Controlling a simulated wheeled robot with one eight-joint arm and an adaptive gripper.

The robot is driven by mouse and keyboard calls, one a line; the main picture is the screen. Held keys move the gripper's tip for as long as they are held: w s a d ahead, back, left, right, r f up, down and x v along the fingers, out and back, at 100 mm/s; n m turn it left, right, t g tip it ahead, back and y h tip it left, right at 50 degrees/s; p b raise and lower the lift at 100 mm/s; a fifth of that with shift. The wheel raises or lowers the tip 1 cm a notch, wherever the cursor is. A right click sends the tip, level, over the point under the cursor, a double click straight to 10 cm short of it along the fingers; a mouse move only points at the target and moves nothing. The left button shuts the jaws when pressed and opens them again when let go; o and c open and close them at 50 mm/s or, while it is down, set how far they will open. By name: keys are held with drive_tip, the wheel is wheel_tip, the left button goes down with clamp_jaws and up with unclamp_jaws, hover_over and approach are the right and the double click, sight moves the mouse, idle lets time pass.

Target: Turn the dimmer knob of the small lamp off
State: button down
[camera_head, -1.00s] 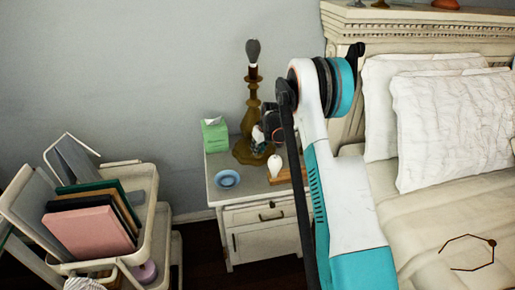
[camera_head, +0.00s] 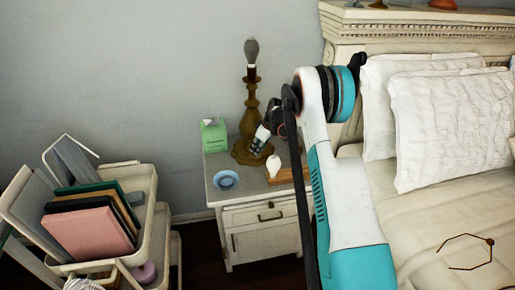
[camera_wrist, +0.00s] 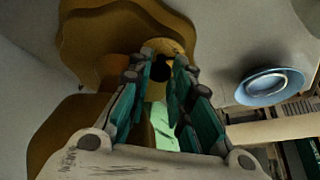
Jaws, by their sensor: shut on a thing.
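The small lamp (camera_head: 251,100) stands on the nightstand, with a brass-brown stem and base and a grey bulb on top. In the wrist view its stepped brown base (camera_wrist: 85,45) fills the upper left. My gripper (camera_head: 257,146) is at the lamp's lower right side, by its base. In the wrist view the fingertips of my gripper (camera_wrist: 163,65) close on the small dark dimmer knob (camera_wrist: 161,68), set in a brass-coloured round part. The fingers hide the knob's sides, and its setting cannot be read. In the head view the knob is hidden.
On the nightstand (camera_head: 240,197) are a green tissue box (camera_head: 214,136), a blue bowl (camera_head: 226,180), a small white object (camera_head: 274,165) and a wooden piece (camera_head: 282,178). The bed (camera_head: 420,220) is at right, and a cart with books (camera_head: 90,230) at left.

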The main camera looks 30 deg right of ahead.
drive_tip(key=c, duration=1.4)
unclamp_jaws()
drive_tip(key=shift+c, duration=0.2)
